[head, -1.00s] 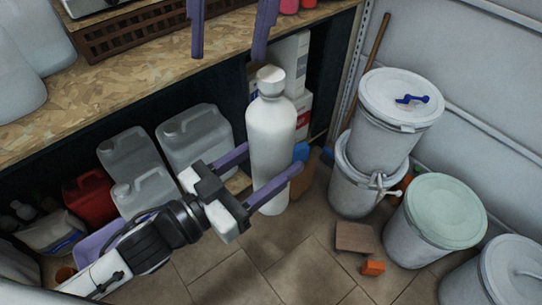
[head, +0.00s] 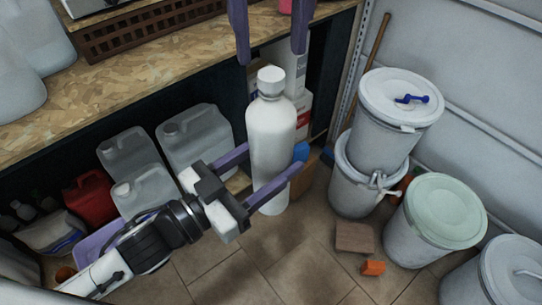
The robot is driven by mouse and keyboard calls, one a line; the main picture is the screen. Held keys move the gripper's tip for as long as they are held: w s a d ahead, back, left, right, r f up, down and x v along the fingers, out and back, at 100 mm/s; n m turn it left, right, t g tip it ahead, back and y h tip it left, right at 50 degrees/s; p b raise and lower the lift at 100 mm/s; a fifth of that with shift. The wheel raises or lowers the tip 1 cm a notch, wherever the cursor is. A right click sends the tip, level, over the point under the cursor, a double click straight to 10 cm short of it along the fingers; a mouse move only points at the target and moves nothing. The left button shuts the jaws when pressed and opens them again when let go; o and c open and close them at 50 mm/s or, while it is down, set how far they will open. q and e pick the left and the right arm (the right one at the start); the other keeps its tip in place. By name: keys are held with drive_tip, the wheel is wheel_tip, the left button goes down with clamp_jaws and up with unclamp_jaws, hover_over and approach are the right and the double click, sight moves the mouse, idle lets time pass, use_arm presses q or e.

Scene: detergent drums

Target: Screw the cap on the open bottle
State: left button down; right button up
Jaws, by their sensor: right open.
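A tall white bottle (head: 270,140) stands upright in the middle of the head view. A white cap (head: 271,80) sits on its neck; how tightly it is screwed cannot be told. My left gripper (head: 274,158) reaches in from the lower left, with one purple finger on each side of the bottle body, shut on it. The far finger is partly hidden by the bottle. My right gripper (head: 271,57) hangs in from the top edge. Its two purple fingers are apart and empty, just above the cap in the picture; only the fingers show.
A wooden shelf (head: 160,65) runs behind, with a brown basket (head: 150,30) on it. Grey canisters (head: 195,140) and a red one (head: 90,200) stand beneath. White drums (head: 400,105) and a green-lidded drum (head: 440,210) stand right. Floor in front is mostly clear.

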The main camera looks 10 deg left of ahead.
sight(272, 73)
drive_tip(key=shift+f, duration=1.95)
drive_tip(key=shift+c, duration=0.5)
clamp_jaws()
